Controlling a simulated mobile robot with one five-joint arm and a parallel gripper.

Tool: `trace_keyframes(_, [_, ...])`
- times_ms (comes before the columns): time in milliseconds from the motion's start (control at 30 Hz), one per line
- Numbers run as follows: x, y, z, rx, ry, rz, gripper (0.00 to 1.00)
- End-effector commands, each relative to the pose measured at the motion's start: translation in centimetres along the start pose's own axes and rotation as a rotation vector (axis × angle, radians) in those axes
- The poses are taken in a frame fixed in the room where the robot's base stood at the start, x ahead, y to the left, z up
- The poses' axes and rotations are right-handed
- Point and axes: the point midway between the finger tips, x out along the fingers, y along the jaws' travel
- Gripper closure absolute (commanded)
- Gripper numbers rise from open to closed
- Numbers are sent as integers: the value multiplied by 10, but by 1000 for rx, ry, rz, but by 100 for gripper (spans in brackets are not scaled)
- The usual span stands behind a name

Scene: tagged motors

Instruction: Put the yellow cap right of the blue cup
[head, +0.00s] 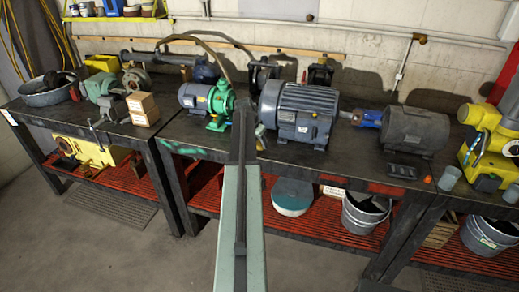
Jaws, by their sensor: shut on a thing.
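A small blue-grey cup (449,178) stands near the front edge of the bench at the right. I cannot make out a yellow cap for sure; a tiny orange piece (428,179) lies just left of this cup. My arm rises through the middle of the head view, and my gripper (247,115) is at its far end, in front of the green pump and the large grey motor, well left of the cup. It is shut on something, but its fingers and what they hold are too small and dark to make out.
On the dark bench (340,165) stand a green pump (220,103), a large grey motor (299,112), a dark motor (414,130) and a yellow machine (490,135). A second greyish cup (512,193) stands at the far right. A small black block (403,171) lies near the front edge.

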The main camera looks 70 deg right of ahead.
Motion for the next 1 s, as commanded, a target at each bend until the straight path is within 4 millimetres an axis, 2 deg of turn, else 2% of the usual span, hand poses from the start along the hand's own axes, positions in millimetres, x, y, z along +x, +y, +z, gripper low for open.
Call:
trace_keyframes(33, [18,0,8,0,0,0,91])
trace_keyframes(67, [20,0,8,0,0,0,91])
trace_keyframes(300, [16,1,7,1,0,1,91])
trace_keyframes(433, [20,1,8,1,0,1,91])
trace_keyframes(467, [20,1,8,1,0,1,51])
trace_keyframes(533, [18,1,8,1,0,1,32])
trace_keyframes(867, [18,1,7,1,0,1,32])
trace_keyframes(1000, [8,2,5,1,0,1,32])
